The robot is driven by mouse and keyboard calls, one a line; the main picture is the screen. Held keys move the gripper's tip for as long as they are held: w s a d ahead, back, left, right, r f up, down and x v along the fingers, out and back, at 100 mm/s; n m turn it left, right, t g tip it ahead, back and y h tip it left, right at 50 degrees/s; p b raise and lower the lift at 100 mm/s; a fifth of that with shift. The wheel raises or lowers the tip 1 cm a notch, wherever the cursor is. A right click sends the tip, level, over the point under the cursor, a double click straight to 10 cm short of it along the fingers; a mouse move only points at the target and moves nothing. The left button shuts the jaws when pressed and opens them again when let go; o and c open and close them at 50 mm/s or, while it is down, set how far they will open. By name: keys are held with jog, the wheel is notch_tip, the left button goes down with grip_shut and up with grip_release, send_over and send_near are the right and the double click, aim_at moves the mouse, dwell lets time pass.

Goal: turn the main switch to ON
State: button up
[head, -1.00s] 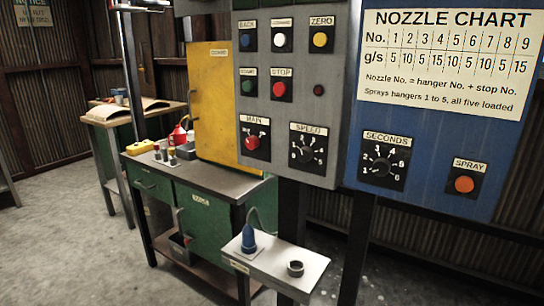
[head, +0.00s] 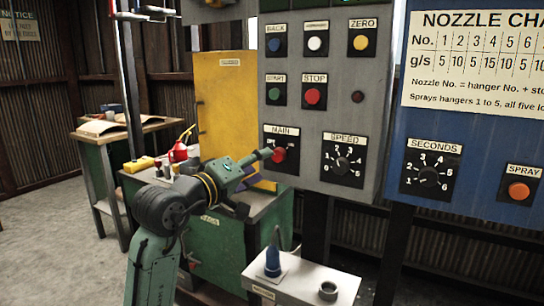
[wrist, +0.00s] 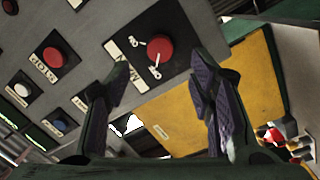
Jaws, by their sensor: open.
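The main switch (head: 279,154) is a red knob on a black plate under a MAIN label, low on the left of the grey control panel. In the wrist view the red knob (wrist: 159,50) lies ahead of the fingertips, roughly midway between them; small white marks sit beside it, too small to read. I cannot tell which way the knob points. My gripper (head: 254,181) is open and empty in front of the panel's lower left. One finger overlaps the switch plate in the head view. In the wrist view the two purple-padded fingers (wrist: 161,82) stand wide apart, apparently clear of the knob.
On the grey panel (head: 357,188), the speed dial (head: 343,160) is right of the switch, and the start (head: 276,91) and stop (head: 314,92) buttons are above. A yellow cabinet (head: 220,95) stands behind my gripper. A small shelf (head: 300,287) juts out below.

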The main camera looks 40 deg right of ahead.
aim_at(275, 156)
jog(key=p+x, duration=0.1)
jog(key=x, duration=0.5)
jog(key=shift+w+d, duration=0.2)
jog(key=shift+d, duration=0.1)
jog(key=c, duration=1.2)
jog(key=shift+o, duration=0.2)
